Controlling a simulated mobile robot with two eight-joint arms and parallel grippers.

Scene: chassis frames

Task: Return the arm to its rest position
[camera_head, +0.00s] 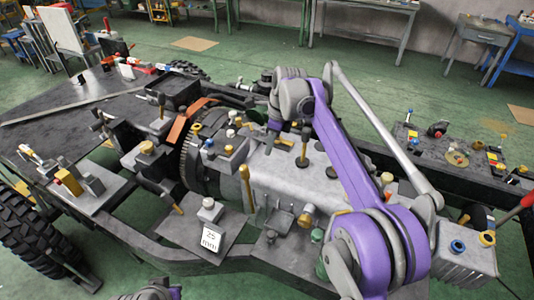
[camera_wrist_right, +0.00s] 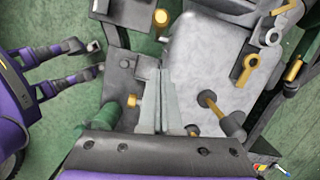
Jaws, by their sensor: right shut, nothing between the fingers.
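My right arm (camera_head: 345,160) is purple and grey. It stands folded over the right half of the chassis in the head view, with a large round joint (camera_head: 375,250) low in front. I cannot make out its fingers there. In the right wrist view my right gripper (camera_wrist_right: 160,75) has its two grey fingers together, with nothing between them, above the grey engine casing. My left gripper (camera_wrist_right: 100,57) shows at the left of the right wrist view, its two fingers apart and empty. In the head view only a small part of my left arm shows at the bottom edge.
The chassis frame (camera_head: 200,262) carries the engine casing (camera_head: 285,180), yellow-topped knobs and upright pegs. A green cylinder (camera_wrist_right: 100,120) stands close left of the right gripper. A block marked 25 mm (camera_head: 211,238) is left of the arm.

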